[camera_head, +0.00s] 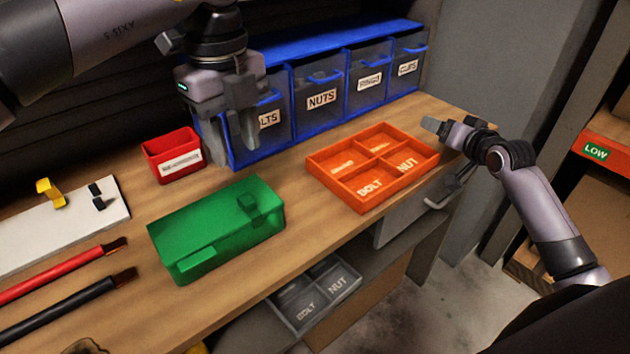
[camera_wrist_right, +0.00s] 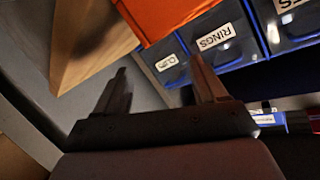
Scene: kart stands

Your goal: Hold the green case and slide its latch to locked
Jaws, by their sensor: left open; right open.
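The green case (camera_head: 217,231) lies on the wooden workbench, left of centre in the head view. A green block (camera_head: 259,206) stands up near its right end, and a green bar (camera_head: 197,264) sits on its front side; I cannot tell which is the latch. My left gripper (camera_head: 245,140) is open and empty, pointing down above and behind the case's right end, apart from it. My right gripper (camera_head: 437,127) is open beside the orange tray, far right of the case. Its two fingers (camera_wrist_right: 160,85) show empty in the right wrist view.
An orange divided tray (camera_head: 372,198) stands right of the case. Blue-framed drawers (camera_head: 320,97) and a red bin (camera_head: 172,155) line the back. A white board (camera_head: 62,227) and two red and black cables (camera_head: 62,272) lie left. A grey tray (camera_head: 318,297) sits below the bench edge.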

